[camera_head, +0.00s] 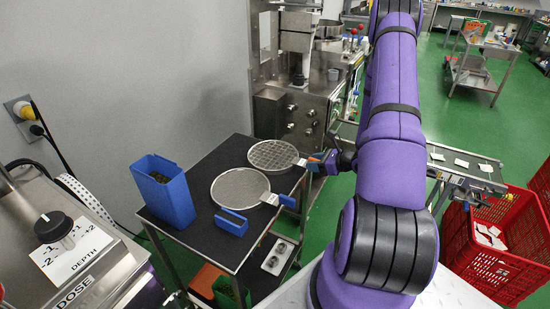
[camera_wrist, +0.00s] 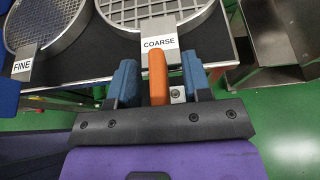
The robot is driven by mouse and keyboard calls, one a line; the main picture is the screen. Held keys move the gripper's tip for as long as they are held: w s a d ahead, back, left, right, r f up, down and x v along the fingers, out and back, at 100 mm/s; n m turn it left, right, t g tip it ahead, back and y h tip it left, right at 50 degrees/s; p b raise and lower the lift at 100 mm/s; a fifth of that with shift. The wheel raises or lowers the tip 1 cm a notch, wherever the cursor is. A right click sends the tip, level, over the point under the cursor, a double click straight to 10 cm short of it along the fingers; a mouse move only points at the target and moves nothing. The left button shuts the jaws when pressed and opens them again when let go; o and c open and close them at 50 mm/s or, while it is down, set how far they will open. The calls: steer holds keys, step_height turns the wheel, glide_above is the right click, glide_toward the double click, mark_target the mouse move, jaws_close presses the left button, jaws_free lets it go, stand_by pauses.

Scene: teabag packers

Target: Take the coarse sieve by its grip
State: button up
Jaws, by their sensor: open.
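The coarse sieve (camera_head: 272,154) is a round metal sieve with a wide mesh, lying at the far right of the black table top. In the wrist view its mesh (camera_wrist: 150,10) and "COARSE" label lie just ahead of my gripper (camera_wrist: 159,78). Its orange grip (camera_wrist: 158,72) sits between my two blue fingers. The fingers are open, with a narrow gap visible on both sides of the grip. In the head view my gripper (camera_head: 322,163) is at the table's right edge, by the grip end. The fine sieve (camera_head: 240,187) lies nearer, to the left.
A tall blue container (camera_head: 163,190) and a small blue block (camera_head: 231,221) stand on the black table (camera_head: 200,233). A steel machine (camera_head: 300,105) rises behind it. A conveyor (camera_head: 462,165) and red crates (camera_head: 500,240) are to the right.

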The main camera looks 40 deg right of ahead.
jaws_close()
steer(key=shift+r, duration=0.1)
